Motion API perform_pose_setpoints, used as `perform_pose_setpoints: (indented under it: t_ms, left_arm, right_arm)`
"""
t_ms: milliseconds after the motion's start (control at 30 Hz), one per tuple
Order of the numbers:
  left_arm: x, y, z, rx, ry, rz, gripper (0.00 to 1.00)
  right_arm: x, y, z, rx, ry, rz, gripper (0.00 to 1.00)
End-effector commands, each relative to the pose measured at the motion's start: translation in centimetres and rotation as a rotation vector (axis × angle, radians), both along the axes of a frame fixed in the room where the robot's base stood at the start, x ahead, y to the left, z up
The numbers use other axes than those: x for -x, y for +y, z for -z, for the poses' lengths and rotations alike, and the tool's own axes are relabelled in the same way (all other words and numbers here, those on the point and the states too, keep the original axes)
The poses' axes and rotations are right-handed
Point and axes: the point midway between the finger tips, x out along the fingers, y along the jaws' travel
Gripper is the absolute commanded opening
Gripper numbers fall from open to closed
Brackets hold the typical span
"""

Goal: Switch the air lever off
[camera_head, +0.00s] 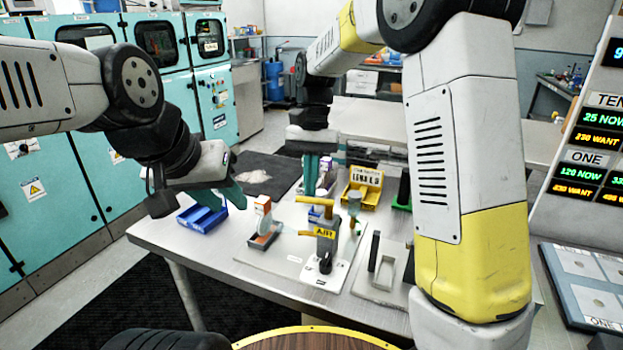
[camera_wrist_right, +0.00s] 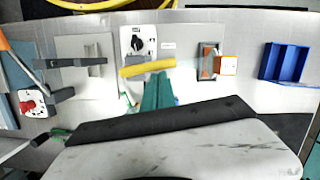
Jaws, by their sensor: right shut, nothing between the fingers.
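The yellow bar (camera_wrist_right: 148,68) also shows in the right wrist view. My right gripper (camera_head: 311,190) has teal fingers pointing down, just behind the lever in the head view. In the right wrist view its shut, empty fingers (camera_wrist_right: 156,82) are close beside the bar; contact cannot be told. My left gripper (camera_head: 222,205) is open above the blue tray, apart from the lever.
A blue tray (camera_head: 194,222) is at the table's left edge. A grey handle fixture (camera_head: 374,250) stands on the right.

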Motion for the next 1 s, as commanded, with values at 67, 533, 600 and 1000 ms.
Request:
perform_pose_setpoints:
  t_ms: [67, 533, 600, 1000]
  left_arm:
    - [0.0, 0.0, 0.0, 0.000, 0.000, 0.000, 0.32]
    - [0.0, 0.0, 0.0, 0.000, 0.000, 0.000, 0.32]
    - [0.0, 0.0, 0.0, 0.000, 0.000, 0.000, 0.32]
    - [0.0, 0.0, 0.0, 0.000, 0.000, 0.000, 0.32]
  right_arm:
    - [0.1, 0.1, 0.0, 0.001, 0.000, -0.020, 0.00]
    - [0.7, 0.5, 0.0, 0.001, 0.001, -0.163, 0.00]
    - [1.0, 0.7, 0.0, 0.000, 0.002, -0.216, 0.00]
    - [2.9, 1.3, 0.0, 0.001, 0.001, -0.595, 0.00]
